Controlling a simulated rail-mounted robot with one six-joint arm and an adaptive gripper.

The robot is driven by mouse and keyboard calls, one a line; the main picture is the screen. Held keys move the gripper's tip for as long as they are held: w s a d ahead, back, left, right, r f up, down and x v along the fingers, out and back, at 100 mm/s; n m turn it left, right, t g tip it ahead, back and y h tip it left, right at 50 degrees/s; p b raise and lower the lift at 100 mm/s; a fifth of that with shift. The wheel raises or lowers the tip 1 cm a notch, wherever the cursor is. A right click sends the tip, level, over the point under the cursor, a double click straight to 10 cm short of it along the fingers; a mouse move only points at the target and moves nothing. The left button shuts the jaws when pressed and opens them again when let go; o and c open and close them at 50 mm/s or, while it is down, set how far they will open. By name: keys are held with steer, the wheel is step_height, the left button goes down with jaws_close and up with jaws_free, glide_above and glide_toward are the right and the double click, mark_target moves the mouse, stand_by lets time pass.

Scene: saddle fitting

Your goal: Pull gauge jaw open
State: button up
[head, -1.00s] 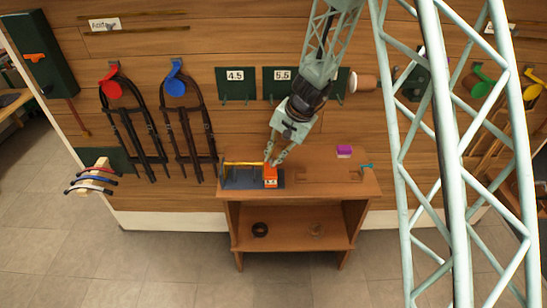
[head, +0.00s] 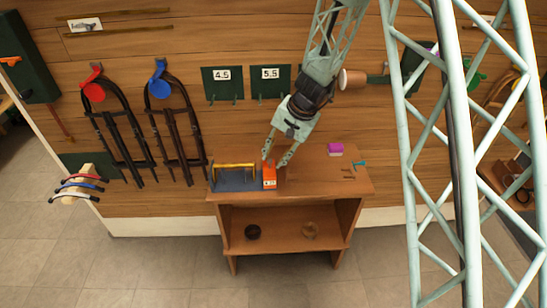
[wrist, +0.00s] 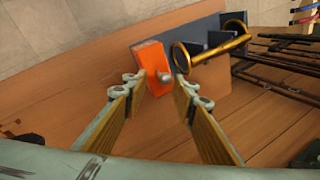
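The gauge has a blue-grey base (head: 232,183) on the left of the bench top, with a yellow bar (head: 236,165) across it. Its orange jaw block (head: 269,177) sits at the base's right end, with a small gap to the bar. In the wrist view, the orange jaw block (wrist: 150,60) bears a grey knob (wrist: 166,77), and the yellow bar (wrist: 213,47) lies beyond on the base. My gripper (head: 274,161) is open just above the block.
A purple block (head: 335,149) and a teal-handled tool (head: 359,163) lie there. Rings sit on the lower shelf (head: 282,241). Dark frames (head: 122,140) hang on the wall at left.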

steer(key=shift+a, duration=0.2)
steer(key=shift+s+r, duration=0.1)
steer(key=shift+d+r, duration=0.15)
steer(key=shift+r, duration=0.3)
steer(key=v, duration=1.1)
stand_by(0.5)
